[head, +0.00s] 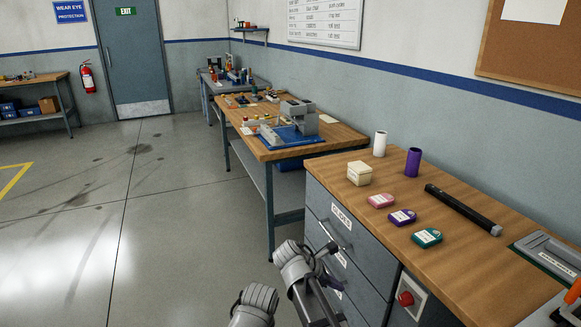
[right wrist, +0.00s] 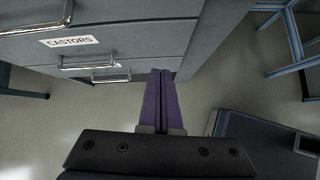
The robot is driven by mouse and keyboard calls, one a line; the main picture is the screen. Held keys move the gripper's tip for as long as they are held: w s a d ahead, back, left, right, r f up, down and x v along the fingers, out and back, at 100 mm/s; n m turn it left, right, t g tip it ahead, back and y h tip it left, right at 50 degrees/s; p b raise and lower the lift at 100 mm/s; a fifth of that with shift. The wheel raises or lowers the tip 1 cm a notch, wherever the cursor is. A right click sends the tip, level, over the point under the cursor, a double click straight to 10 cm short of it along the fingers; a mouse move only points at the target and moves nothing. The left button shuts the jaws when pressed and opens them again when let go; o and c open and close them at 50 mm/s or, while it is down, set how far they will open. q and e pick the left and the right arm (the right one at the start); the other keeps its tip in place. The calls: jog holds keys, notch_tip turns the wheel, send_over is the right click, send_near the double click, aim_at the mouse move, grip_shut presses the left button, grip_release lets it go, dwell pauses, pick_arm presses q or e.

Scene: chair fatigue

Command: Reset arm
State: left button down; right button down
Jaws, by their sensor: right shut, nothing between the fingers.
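My right gripper (right wrist: 164,74) shows in the right wrist view with its two purple fingers together and nothing between them. The fingers point toward a grey drawer cabinet (right wrist: 120,22), with a drawer label reading "CASTORS" (right wrist: 72,41) at upper left. In the head view my right arm is at bottom centre, in front of the same cabinet (head: 352,240) and below its wooden top. The fingertips are hard to make out there. My left gripper is not in view.
The wooden top (head: 345,200) holds a white cylinder (head: 380,143), a purple cylinder (head: 413,162), a cream box (head: 359,173), pink (head: 381,201), purple (head: 402,217) and green (head: 426,238) pieces, and a black bar (head: 462,209). Drawer handles (right wrist: 90,62) stick out. Floor at left is clear.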

jog(key=s+f+m+g+y, duration=0.1)
jog(key=s+f+m+y, duration=0.25)
jog(key=s+m, duration=0.45)
jog(key=s+f+m+g+y, duration=0.15)
jog(key=s+m+y, duration=0.25)
jog(key=m, duration=0.9)
jog(key=s+a+n, duration=0.4)
jog(key=s+a, duration=0.2)
jog(key=a, duration=0.5)
notch_tip(320, 180, up, 17)
jog(key=p, duration=1.7)
jog(key=shift+w+d+h, duration=0.25)
jog(key=shift+d+h, duration=0.05)
jog(key=shift+h, duration=0.15)
